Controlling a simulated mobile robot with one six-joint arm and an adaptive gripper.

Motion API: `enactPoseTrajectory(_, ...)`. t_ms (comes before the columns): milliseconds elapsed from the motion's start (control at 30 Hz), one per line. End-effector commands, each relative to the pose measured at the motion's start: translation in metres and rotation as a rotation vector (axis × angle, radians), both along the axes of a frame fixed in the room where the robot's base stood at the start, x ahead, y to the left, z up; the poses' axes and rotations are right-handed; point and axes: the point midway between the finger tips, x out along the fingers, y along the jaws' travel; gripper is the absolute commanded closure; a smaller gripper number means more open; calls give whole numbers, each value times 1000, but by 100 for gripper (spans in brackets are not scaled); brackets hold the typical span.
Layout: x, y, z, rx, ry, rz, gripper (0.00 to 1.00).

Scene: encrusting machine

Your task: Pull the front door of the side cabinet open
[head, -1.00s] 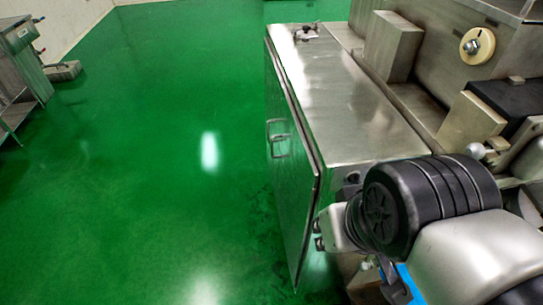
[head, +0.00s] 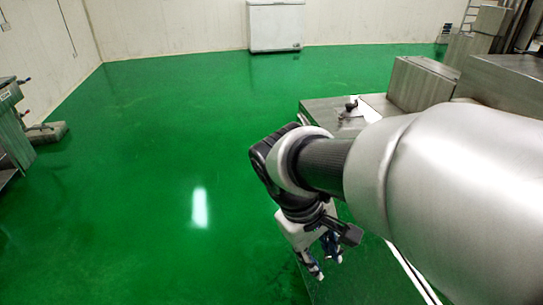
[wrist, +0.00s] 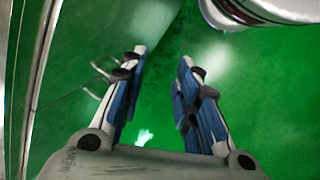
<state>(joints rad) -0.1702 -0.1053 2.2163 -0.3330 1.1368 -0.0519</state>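The side cabinet's flat metal top (head: 318,108) shows behind my arm in the head view. Its front door mirrors the green floor, and my arm hides much of it. In the wrist view the bright door edge (wrist: 39,75) runs down the left side. The thin wire handle (wrist: 90,92) stands out from the door, just left of my left-hand finger, and its end passes behind that finger. My gripper (wrist: 163,56) is open, with nothing between its two blue-padded fingers. It also shows in the head view (head: 327,264), pointing down beside the door.
Machine blocks (head: 420,84) stand on the right beyond the cabinet. A white chest (head: 276,26) stands at the far wall and a metal stand (head: 12,130) at the left edge. The green floor (head: 150,150) between is clear.

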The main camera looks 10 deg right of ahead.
Motion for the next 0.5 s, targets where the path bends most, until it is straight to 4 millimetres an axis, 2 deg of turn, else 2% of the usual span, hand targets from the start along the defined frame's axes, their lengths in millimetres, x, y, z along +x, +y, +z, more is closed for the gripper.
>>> enactPoseTrajectory(267,64,0,-41,-274,295,235,71)
enactPoseTrajectory(500,111,10,-97,-532,514,444,71)
